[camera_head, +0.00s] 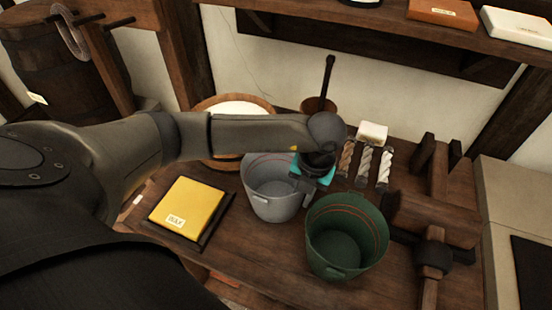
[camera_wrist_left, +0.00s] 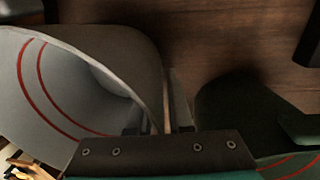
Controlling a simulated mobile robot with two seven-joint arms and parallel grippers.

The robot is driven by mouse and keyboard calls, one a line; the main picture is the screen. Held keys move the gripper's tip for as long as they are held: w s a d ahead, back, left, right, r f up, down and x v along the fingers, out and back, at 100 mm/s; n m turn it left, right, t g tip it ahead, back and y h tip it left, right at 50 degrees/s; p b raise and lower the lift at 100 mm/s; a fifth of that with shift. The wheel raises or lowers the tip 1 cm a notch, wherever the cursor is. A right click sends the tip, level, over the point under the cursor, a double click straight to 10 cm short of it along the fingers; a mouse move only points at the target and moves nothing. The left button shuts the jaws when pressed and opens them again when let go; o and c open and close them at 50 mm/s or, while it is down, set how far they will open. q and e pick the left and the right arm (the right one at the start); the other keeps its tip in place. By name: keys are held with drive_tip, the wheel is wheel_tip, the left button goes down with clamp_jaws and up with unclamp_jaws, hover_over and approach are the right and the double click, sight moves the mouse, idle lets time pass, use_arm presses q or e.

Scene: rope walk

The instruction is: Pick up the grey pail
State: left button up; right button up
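The grey pail (camera_head: 268,206) stands upright on the wooden bench, with red lines inside its rim. My left gripper (camera_head: 307,192) points down at the pail's right rim. In the left wrist view the wall of the grey pail (camera_wrist_left: 70,85) runs up between the two fingers of my left gripper (camera_wrist_left: 160,115). One finger is on the inner side and one on the outer, with a narrow gap showing beside the wall, so it looks open. My forearm hides part of the pail's far side. My right gripper is not in view.
A green pail (camera_head: 345,240) stands close on the right. A yellow wax block (camera_head: 187,208) lies on a dark tray at left. A wooden tub (camera_head: 262,103), rope samples (camera_head: 364,165) and a white block (camera_head: 373,132) are behind. A wooden vice (camera_head: 430,215) is at right.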

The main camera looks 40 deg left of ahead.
use_arm(q)
clamp_jaws()
idle(1.0)
